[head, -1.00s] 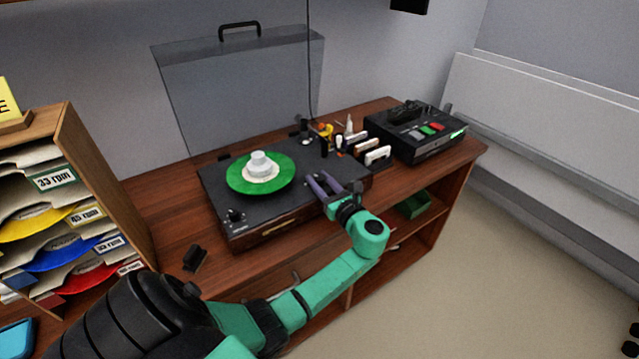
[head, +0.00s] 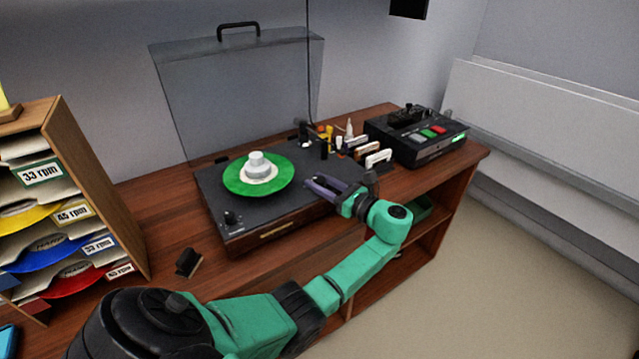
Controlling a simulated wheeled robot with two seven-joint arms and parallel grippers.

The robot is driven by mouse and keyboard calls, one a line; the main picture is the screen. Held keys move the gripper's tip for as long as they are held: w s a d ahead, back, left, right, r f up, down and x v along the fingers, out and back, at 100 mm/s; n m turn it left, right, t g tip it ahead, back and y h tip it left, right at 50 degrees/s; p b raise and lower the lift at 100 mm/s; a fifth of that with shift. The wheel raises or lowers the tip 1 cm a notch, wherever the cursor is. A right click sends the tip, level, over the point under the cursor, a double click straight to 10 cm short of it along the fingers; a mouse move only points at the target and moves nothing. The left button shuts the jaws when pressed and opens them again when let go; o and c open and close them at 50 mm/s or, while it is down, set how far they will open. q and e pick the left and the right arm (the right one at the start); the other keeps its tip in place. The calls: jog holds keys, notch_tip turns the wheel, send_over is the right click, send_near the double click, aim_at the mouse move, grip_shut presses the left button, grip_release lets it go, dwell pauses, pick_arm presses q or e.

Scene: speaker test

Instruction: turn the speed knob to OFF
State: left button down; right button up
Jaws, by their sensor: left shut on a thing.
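The turntable (head: 213,189) stands on the wooden bench with a green record (head: 238,184) and a white centre piece (head: 257,165) on it. The dark speed knob (head: 231,218) sits on its front left corner, small in view; its setting cannot be read. My left gripper (head: 322,186) is at the right front part of the turntable deck, well right of the knob and beyond the record's edge. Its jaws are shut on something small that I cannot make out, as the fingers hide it. My right gripper is not in view.
The clear lid (head: 235,95) stands open behind. A black device (head: 415,137) with coloured buttons stands right, with small bottles and white-topped items (head: 378,158) between. A sleeve rack (head: 85,170) stands left; a dark block (head: 188,262) lies in front.

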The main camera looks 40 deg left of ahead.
pick_arm(q)
jog(key=c, duration=0.5)
grip_release()
jog(key=d+b, duration=0.2)
jog(key=d, duration=1.2)
jog(key=shift+s+d+b, duration=0.15)
jog(key=shift+d+b, duration=0.2)
